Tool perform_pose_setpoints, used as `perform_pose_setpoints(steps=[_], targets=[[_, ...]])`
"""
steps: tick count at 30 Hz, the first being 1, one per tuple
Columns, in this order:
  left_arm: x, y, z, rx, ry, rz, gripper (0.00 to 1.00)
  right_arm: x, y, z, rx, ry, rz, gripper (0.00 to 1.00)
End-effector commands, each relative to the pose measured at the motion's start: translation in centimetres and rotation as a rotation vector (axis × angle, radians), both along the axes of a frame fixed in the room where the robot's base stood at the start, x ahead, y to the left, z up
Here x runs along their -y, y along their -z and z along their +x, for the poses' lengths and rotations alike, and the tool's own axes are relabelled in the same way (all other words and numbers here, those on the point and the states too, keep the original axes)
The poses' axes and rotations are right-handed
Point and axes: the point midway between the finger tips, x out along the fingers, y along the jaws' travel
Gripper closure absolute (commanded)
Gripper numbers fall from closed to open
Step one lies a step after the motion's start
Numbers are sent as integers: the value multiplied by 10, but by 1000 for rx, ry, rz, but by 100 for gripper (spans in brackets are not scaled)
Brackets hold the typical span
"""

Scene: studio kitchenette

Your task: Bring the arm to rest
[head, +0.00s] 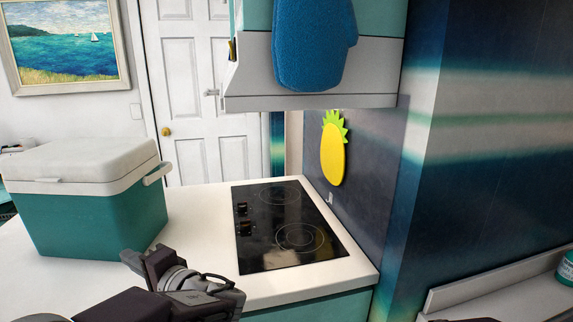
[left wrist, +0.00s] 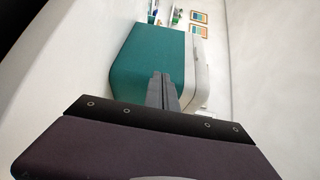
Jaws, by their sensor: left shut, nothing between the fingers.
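My left arm comes in from the bottom left of the head view. Its gripper (head: 146,264) is in front of the cooler's lower right corner, over the white counter. In the left wrist view the two grey fingers (left wrist: 162,90) are together, with nothing between them. They point toward the teal side of the cooler (left wrist: 150,58), which looks sideways in that view. I cannot tell the exact gap between the fingertips and the cooler. My right gripper is in neither view.
The teal cooler with a white lid (head: 90,215) stands on the white counter (head: 195,222). A black cooktop (head: 290,228) lies to the right. Above it is a range hood (head: 310,100) with a blue oven mitt (head: 312,45). A yellow pineapple decoration (head: 333,152) is on the dark wall.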

Motion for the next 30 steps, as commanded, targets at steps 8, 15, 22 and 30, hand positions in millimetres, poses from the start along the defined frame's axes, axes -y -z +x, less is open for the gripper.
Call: perform_pose_setpoints(steps=[8, 15, 22, 30], targets=[[-40, 92, -55, -129, -201, -202, 100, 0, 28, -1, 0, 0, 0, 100], [-26, 234, -143, -340, -430, -646, 100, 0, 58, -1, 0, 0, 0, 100], [69, 330, -186, -390, -525, -1211, 100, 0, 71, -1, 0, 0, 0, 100], [139, 321, -142, -274, -332, -1539, 100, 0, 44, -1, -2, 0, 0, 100]])
